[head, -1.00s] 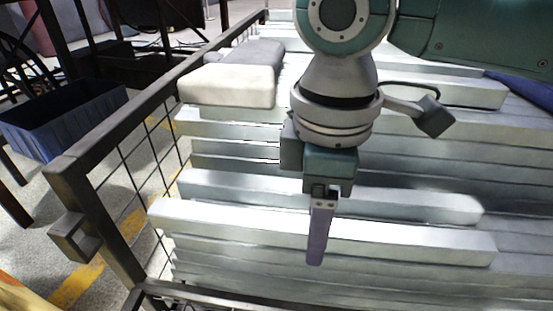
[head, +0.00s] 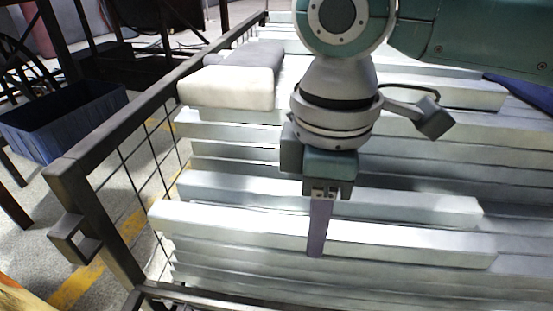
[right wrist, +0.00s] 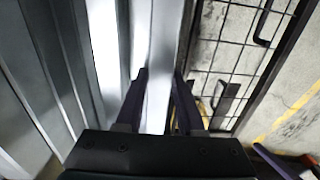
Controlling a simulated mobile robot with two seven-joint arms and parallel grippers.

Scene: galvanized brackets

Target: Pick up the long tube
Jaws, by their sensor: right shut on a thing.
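Two pale metal long tubes lie side by side across the front of the stack in the head view. The front long tube (head: 410,240) runs from the basket's left side toward the right; the other tube (head: 420,205) lies just behind it. My right gripper (head: 318,250) points down over the front tube, hiding a strip of its middle. In the right wrist view, the right gripper (right wrist: 158,105) has one dark finger on each side of the long tube (right wrist: 161,65) and is shut on it. My left gripper is not in view.
Several galvanized lengths (head: 240,150) lie stacked beneath and behind. A dark-framed wire basket rail (head: 120,120) bounds the left and front. A cream block (head: 228,88) sits at the back left. A blue bin (head: 65,115) stands outside the basket.

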